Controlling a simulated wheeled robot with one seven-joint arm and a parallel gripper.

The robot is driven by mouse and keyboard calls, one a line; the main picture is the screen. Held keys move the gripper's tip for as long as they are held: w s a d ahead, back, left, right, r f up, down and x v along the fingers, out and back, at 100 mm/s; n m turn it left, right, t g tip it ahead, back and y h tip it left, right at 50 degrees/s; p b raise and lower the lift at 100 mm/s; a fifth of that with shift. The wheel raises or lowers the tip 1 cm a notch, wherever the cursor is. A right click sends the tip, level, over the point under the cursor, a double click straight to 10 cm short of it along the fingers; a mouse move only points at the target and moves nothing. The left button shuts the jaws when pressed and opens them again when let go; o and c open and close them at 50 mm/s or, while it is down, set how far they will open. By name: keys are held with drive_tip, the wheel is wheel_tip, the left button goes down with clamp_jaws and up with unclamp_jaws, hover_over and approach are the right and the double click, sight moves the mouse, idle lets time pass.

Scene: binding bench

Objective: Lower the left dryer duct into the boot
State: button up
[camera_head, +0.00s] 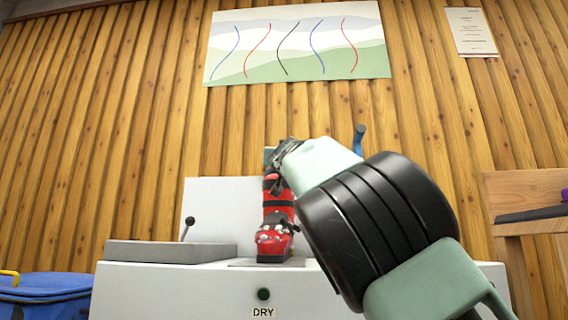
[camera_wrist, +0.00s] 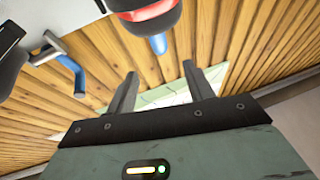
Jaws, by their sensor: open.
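A red ski boot (camera_head: 275,225) with black straps stands upright on the white dryer bench (camera_head: 190,290). Its top shows in the wrist view (camera_wrist: 150,17) at the upper edge. A blue rounded duct end (camera_wrist: 158,45) sticks out by the boot's top; I cannot tell whether it is inside or behind. Another blue hooked duct (camera_head: 359,139) rises behind my arm and also shows in the wrist view (camera_wrist: 68,68). My gripper (camera_wrist: 160,69) is open and empty, its fingers apart from the blue duct end. In the head view my gripper (camera_head: 281,165) overlaps the boot's top.
A grey slab (camera_head: 170,252) and a black-knobbed lever (camera_head: 189,222) are on the bench's left. A blue bin (camera_head: 45,290) stands at far left, a wooden shelf (camera_head: 520,228) at far right. The wooden wall (camera_head: 120,130) is behind. My arm hides the bench's right part.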

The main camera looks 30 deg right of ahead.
drive_tip(key=shift+v, duration=2.3)
